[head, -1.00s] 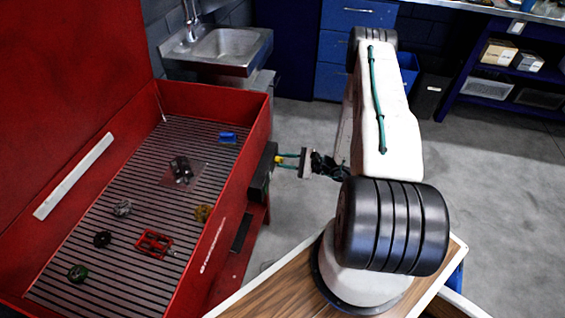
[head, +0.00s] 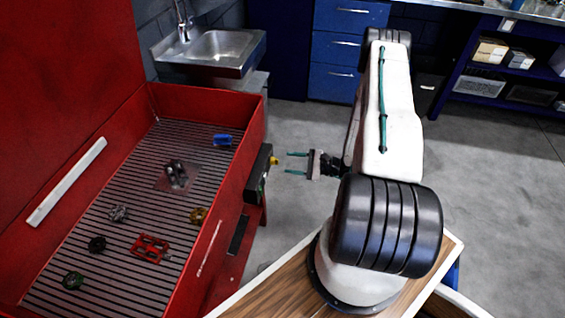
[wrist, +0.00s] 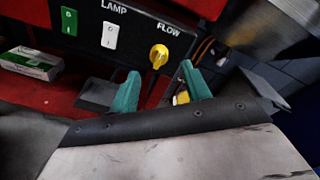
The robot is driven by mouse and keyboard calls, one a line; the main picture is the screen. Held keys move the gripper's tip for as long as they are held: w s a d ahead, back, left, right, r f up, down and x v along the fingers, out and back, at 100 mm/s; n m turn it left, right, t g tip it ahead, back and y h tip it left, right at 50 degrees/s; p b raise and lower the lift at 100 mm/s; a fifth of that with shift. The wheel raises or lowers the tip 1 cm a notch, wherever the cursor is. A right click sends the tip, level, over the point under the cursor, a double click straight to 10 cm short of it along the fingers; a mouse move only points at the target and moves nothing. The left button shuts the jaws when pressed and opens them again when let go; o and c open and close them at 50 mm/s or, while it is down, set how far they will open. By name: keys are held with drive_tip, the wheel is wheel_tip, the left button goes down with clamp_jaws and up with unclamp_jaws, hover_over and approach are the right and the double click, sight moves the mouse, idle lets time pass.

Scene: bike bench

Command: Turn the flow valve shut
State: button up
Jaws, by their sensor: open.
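The flow valve is a yellow knob (wrist: 159,54) under the word FLOW on a black panel, with a darker stem or shadow below it. In the head view the knob (head: 274,160) sticks out from the panel on the red bench's right side. My gripper (head: 296,163) is open and empty, its two teal fingers pointing at the knob with a small gap between. In the wrist view my fingertips (wrist: 160,72) stand either side of the knob's line, below it and apart from it. The knob's exact angle is hard to tell.
The panel (wrist: 90,22) also has a green switch (wrist: 69,21) and a white LAMP switch (wrist: 110,36). The red bench (head: 225,180) holds several small parts on its slatted bed. A sink (head: 212,50) stands behind. Open floor (head: 295,125) lies around my gripper.

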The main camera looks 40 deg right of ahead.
drive_tip(key=shift+v, duration=1.5)
drive_tip(key=s+a+r+n+g+h, duration=0.3)
drive_tip(key=s+a+r+n, duration=0.4)
drive_tip(key=r, duration=0.8)
drive_tip(key=s+a+r+n+g+h, duration=0.4)
drive_tip(key=s+a+r+n, duration=0.3)
drive_tip(key=r, duration=0.9)
drive_tip(key=s+a+r+n+g+h, duration=0.3)
drive_tip(key=s+a+r+n+g, duration=0.2)
drive_tip(key=r, duration=1.1)
drive_tip(key=s+a+n, duration=0.2)
drive_tip(key=a, duration=0.2)
drive_tip(key=shift+r+h, duration=0.25)
drive_tip(key=shift+h, duration=0.15)
drive_tip(key=shift+a, duration=0.15)
drive_tip(key=shift+w+f, duration=0.1)
drive_tip(key=shift+w, duration=0.25)
